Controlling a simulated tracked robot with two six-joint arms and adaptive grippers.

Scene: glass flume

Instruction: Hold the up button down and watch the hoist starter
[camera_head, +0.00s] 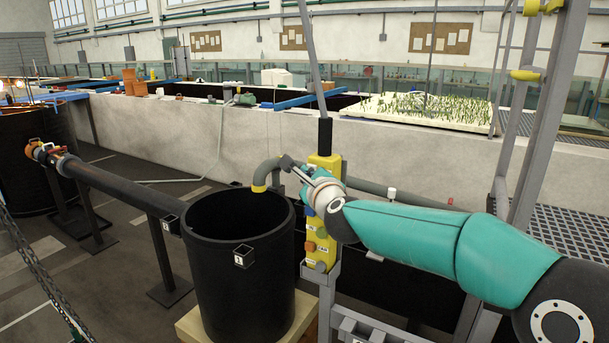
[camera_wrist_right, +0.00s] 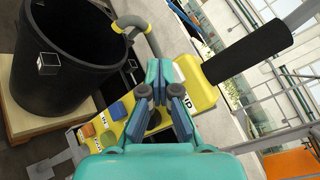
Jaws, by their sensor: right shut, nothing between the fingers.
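The yellow push-button pendant (camera_head: 322,224) hangs upright beside the black tank in the head view. Blue, green and orange buttons show on its face. In the right wrist view the pendant (camera_wrist_right: 140,122) lies slantwise, with a small white label near the fingers. My right gripper (camera_wrist_right: 159,72) is shut and empty, over the upper part of the pendant. I cannot make out the hoist starter. My left gripper is not in view.
The open black tank (camera_head: 240,265) stands close left of the pendant, with a curved grey hose (camera_head: 265,172) at its rim. A long black pipe (camera_head: 120,188) runs in from the left. A grey ladder frame (camera_head: 540,115) rises at right. A concrete wall (camera_head: 150,125) lies behind.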

